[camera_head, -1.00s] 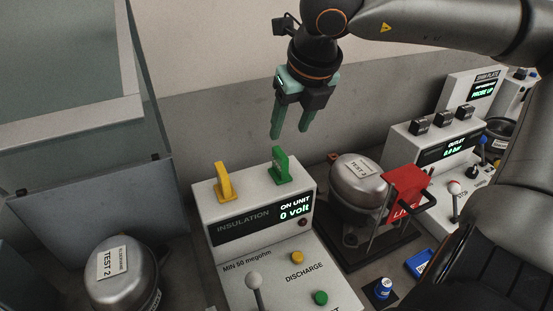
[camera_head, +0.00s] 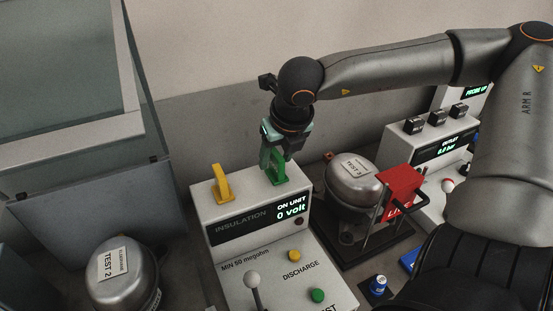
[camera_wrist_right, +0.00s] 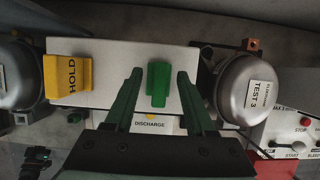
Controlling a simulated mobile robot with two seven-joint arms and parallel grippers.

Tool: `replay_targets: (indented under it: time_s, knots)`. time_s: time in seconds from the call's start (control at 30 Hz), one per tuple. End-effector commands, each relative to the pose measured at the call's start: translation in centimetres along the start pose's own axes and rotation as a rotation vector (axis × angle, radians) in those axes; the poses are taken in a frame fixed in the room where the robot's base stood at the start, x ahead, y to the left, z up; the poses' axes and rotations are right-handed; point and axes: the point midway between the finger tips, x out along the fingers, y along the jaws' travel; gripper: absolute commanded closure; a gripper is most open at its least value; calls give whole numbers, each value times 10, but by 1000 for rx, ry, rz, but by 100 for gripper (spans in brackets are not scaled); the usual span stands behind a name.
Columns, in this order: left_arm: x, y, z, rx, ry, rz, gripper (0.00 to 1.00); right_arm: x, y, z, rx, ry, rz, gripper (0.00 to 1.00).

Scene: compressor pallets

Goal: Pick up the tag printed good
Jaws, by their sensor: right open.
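A green tag (camera_head: 279,171) stands upright on top of the white insulation unit (camera_head: 240,206). No lettering is readable on it. It also shows in the right wrist view (camera_wrist_right: 158,84), between the two fingers. My right gripper (camera_head: 272,160) is open, pointing down at the green tag, its fingers overlapping the tag in the head view. In the right wrist view the fingers are on either side of the tag, with visible gaps. A yellow tag (camera_head: 221,184) stands to the left on the same unit; it reads HOLD in the wrist view (camera_wrist_right: 68,77).
A compressor labelled TEST 3 (camera_head: 353,187) stands right of the unit, beside a red LIVE cover (camera_head: 399,187). Another compressor, TEST 2 (camera_head: 122,277), is at the lower left. A lever (camera_head: 253,279) rises at the unit's front. A wall stands behind.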

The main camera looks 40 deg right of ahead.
Motion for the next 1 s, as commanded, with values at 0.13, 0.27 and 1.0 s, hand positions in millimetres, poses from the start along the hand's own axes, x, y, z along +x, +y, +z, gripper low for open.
replay_targets:
  time_s: [0.13,0.27,1.0]
  knots:
    - [0,0,-1,0,1,0,100,0,0,0,0,-1,0,45]
    - [0,0,-1,0,2,0,100,0,0,0,0,-1,0,53]
    - [0,0,-1,0,3,0,100,0,0,0,-1,-1,0,100]
